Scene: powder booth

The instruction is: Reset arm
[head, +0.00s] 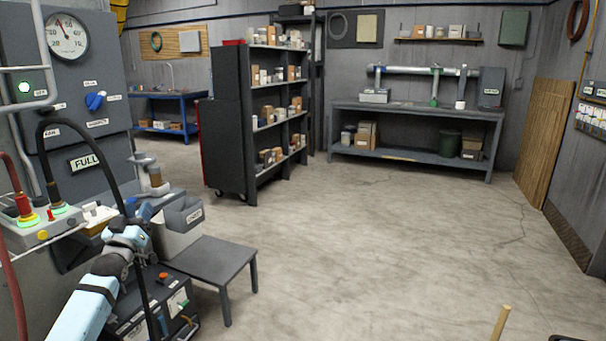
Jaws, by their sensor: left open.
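My left arm comes in from the lower left, and my left gripper (150,207) is small and partly lost against the equipment behind it. It is open, and I see nothing held in it. It is in front of a grey labelled bin (184,215) and just below a stand with a brown cup (155,177). I cannot tell whether it touches either. My right gripper is not in view.
A grey cabinet (110,105) with a gauge (68,36) and blue knob (95,101) stands at left. A control box (45,233), dark hoses and a low grey table (212,262) crowd my left arm. Shelving (228,125) and a workbench (420,112) stand behind. The middle floor is clear.

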